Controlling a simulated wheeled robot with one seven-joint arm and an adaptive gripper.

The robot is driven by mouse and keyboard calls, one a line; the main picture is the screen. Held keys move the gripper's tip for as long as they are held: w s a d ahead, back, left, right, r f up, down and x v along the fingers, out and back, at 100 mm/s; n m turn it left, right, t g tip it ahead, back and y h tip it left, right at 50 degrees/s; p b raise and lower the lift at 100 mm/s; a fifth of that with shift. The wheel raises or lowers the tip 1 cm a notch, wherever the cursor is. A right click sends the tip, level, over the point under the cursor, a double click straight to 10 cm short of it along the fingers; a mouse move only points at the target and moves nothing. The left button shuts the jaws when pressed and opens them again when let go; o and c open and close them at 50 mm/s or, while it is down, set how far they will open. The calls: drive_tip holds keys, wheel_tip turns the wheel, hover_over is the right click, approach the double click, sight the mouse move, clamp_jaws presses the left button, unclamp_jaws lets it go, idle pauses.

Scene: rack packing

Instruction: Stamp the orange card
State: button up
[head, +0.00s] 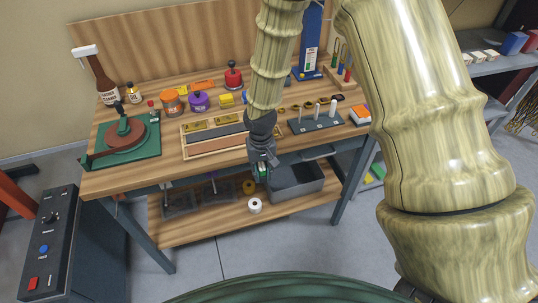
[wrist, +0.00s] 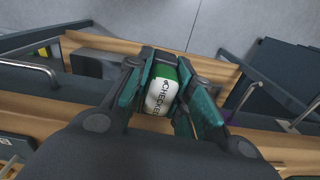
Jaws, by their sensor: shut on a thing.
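My gripper (head: 262,173) is shut on a small green-and-white block (wrist: 162,97) marked "CHECKED", seen between the fingers in the wrist view. I cannot tell whether this block is the stamp itself. The gripper hangs at the bench's front edge, above the grey bin on the lower shelf. I cannot tell which is the card.
Below are a grey bin (head: 300,181) and a white roll (head: 255,205).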

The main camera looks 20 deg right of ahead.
drive_tip(key=shift+s+a+f+n, duration=0.25)
drive_tip(key=shift+a+f+n, duration=0.15)
drive_tip(key=shift+f, duration=0.2)
drive_tip(key=shift+s+a+f+n, duration=0.2)
drive_tip(key=shift+a+f+n, duration=0.15)
drive_tip(key=shift+f, duration=0.2)
